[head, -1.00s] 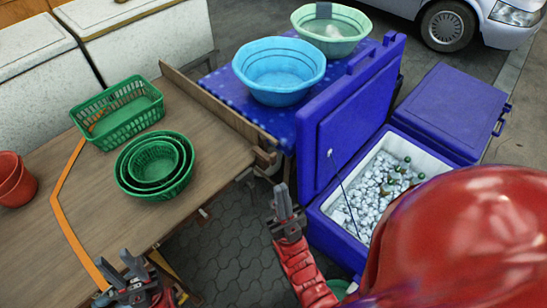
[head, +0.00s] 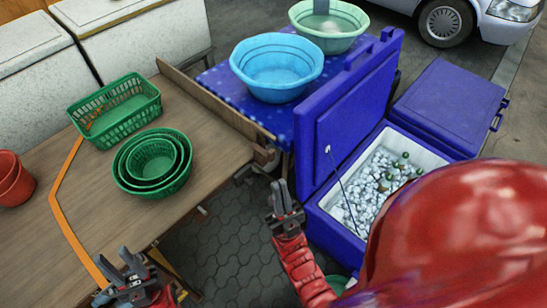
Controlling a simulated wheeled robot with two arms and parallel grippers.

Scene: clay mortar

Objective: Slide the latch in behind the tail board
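The tail board (head: 215,99) appears to be the upright brown wooden plank along the table's far right edge. A small wooden piece (head: 264,156) at its near end may be the latch; I cannot tell for sure. My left gripper (head: 117,260) is at the bottom left by the table's near edge, fingers apart, with nothing seen between them. My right gripper (head: 279,188) points up over the paving, below and apart from the board's near end. Its fingers look close together, and no held object shows.
On the wooden table (head: 75,205) are nested green baskets (head: 152,160), a green rectangular basket (head: 115,110) and red pots (head: 14,180). Blue and green basins stand on a blue surface behind the board. An open blue cooler (head: 340,125) with ice and bottles is close right of my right gripper.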

